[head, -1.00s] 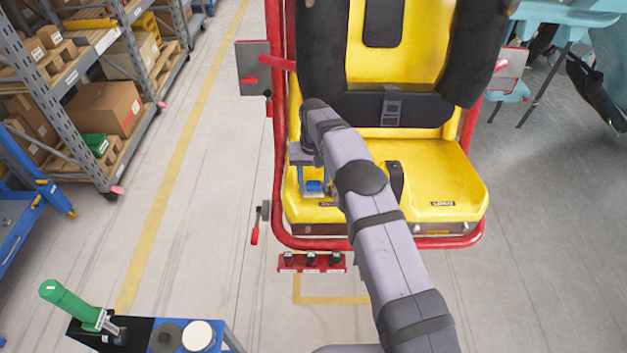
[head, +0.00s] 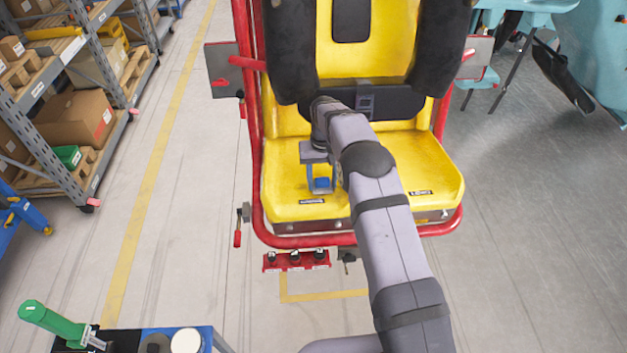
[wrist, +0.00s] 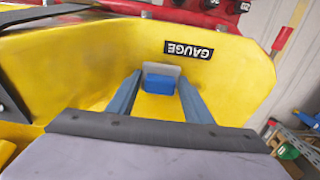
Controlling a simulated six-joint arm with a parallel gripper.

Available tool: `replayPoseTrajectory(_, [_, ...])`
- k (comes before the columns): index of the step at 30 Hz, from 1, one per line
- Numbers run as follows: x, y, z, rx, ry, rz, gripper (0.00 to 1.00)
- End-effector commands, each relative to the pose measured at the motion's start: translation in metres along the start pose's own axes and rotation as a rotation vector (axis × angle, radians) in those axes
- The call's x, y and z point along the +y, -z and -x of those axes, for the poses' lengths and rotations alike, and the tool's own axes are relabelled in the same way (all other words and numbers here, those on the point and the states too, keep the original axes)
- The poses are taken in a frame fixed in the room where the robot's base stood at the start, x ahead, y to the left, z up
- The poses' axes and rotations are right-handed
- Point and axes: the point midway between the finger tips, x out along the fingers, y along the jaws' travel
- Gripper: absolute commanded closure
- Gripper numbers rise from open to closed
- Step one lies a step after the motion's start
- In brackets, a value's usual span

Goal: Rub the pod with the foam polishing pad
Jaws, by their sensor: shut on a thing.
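The pod appears to be the yellow seat (head: 395,180) with black padded restraints, held in a red tube frame. My gripper (head: 320,182) is over the left part of the seat cushion, behind a small black label. It is shut on a small blue block with a pale grey edge, seemingly the foam polishing pad (head: 321,183). In the wrist view the pad (wrist: 160,82) sits between the two blue-grey fingers (wrist: 158,95), over the yellow surface (wrist: 75,60) near the "GAUGE" label (wrist: 188,50). I cannot tell whether the pad touches the seat.
A red block with several black knobs (head: 296,261) is below the seat's front. A blue-edged bench with a green-handled tool (head: 50,324) and a white disc (head: 186,342) is at the lower left. Shelving (head: 85,80) stands left; teal parts (head: 590,60) stand right.

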Motion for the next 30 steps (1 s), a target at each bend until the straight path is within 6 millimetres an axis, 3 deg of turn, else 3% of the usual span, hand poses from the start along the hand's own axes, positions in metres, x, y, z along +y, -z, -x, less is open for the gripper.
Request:
replayPoseTrajectory(6, [0.019,-0.001,0.001,-0.003,-0.001,-0.001,0.75])
replayPoseTrajectory(30, [-0.058,-0.001,-0.001,-0.002,0.0,0.002,0.75])
